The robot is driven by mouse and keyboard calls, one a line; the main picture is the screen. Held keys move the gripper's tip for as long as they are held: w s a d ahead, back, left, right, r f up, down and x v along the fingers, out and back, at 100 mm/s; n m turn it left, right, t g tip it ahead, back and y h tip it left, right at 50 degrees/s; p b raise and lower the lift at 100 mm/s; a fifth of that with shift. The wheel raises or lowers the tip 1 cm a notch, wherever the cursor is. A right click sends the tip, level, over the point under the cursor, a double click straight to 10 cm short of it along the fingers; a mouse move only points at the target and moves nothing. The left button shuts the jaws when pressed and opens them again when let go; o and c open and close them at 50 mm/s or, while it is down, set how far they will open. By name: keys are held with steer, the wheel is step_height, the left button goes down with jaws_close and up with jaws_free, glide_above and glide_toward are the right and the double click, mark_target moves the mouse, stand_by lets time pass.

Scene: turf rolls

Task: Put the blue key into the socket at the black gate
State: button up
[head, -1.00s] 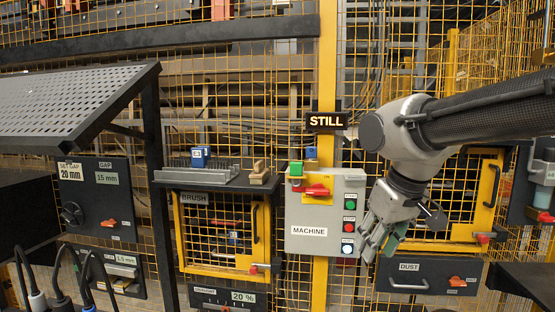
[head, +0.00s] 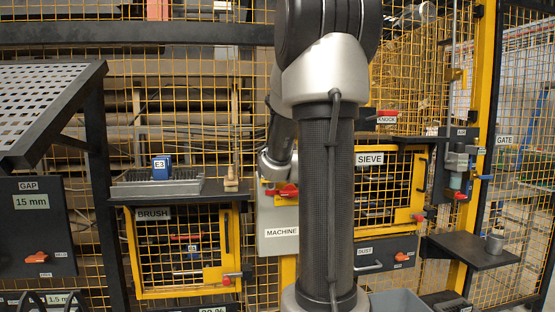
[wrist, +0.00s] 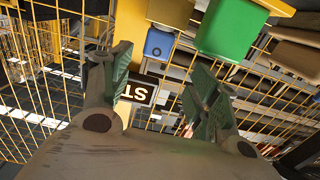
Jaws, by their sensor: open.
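My gripper (wrist: 157,88) is open in the wrist view, with nothing between its two fingers. In the head view it is hidden behind my arm. A small blue block (wrist: 159,43) shows beyond the fingers in the wrist view, beside a green block (wrist: 228,32); I cannot tell whether it is the blue key. A small blue piece (head: 485,177) is at the fixture (head: 458,162) on the yellow post at right, by the GATE sign (head: 505,140). I cannot make out a socket there. The mesh gate (head: 520,210) stands at the right edge.
A blue block marked E3 (head: 162,167) stands on the brush shelf (head: 200,193) at left. The MACHINE box (head: 275,232) is partly behind my arm. A perforated table (head: 40,100) juts in at left.

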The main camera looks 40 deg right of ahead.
steer(key=x, duration=0.8)
steer(key=shift+s+d+r, duration=0.1)
steer(key=shift+d, duration=0.3)
steer(key=c, duration=1.2)
